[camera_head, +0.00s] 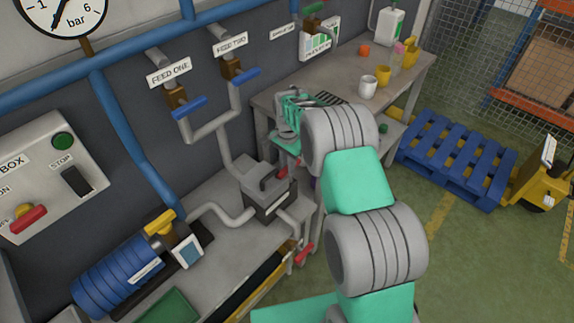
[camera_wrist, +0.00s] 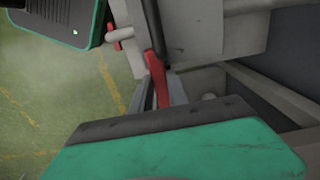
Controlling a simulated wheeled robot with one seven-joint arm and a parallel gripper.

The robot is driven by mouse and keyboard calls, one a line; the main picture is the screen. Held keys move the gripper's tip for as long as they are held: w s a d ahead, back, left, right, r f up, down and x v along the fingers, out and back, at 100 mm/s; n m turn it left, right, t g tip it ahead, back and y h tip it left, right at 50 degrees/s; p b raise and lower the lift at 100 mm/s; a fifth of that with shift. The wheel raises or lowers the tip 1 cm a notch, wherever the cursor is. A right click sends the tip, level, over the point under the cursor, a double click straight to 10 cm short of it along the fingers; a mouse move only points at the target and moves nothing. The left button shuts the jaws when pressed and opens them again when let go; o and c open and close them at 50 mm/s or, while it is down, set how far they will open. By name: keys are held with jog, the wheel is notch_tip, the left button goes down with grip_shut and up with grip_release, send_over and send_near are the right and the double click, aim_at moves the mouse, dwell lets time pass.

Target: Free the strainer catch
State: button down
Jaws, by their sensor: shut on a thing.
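The strainer (camera_head: 262,204) is a grey box with a dark band, a handle on its lid and a pale label on its front, set in the grey pipework. In the wrist view, a red lever (camera_wrist: 156,68), which looks like the catch, stands against a pale grey body (camera_wrist: 200,35). My gripper (camera_wrist: 162,92) is shut on this red lever, with a grey finger on each side of it. In the head view my teal wrist hides the fingertips. A bit of red (camera_head: 283,173) shows beside the strainer, below my wrist.
Another red handle (camera_head: 305,254) is on the pipe at the bench front. A blue motor-like unit (camera_head: 122,275) stands left of the strainer. A workbench (camera_head: 330,115) with mugs is behind my arm. A blue pallet (camera_head: 455,155) lies on the green floor at right.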

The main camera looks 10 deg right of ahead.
jog(key=shift+s+f+n, duration=0.1)
jog(key=shift+n, duration=0.3)
jog(key=n+b, duration=0.2)
jog(key=shift+d+n, duration=0.15)
jog(key=shift+n, duration=0.15)
jog(key=n, duration=0.1)
jog(key=n+b, duration=0.1)
jog(key=n, duration=0.2)
jog(key=shift+s+d+b, duration=0.2)
jog(key=shift+d+b, duration=0.05)
jog(key=shift+b, duration=0.15)
jog(key=n, duration=0.3)
jog(key=n+b, duration=0.1)
jog(key=shift+d+n, duration=0.25)
jog(key=shift+n, duration=0.15)
jog(key=shift+d+n+b, duration=0.15)
jog(key=shift+n+b, duration=0.2)
jog(key=shift+n, duration=1.35)
jog(key=c, duration=1.3)
grip_release()
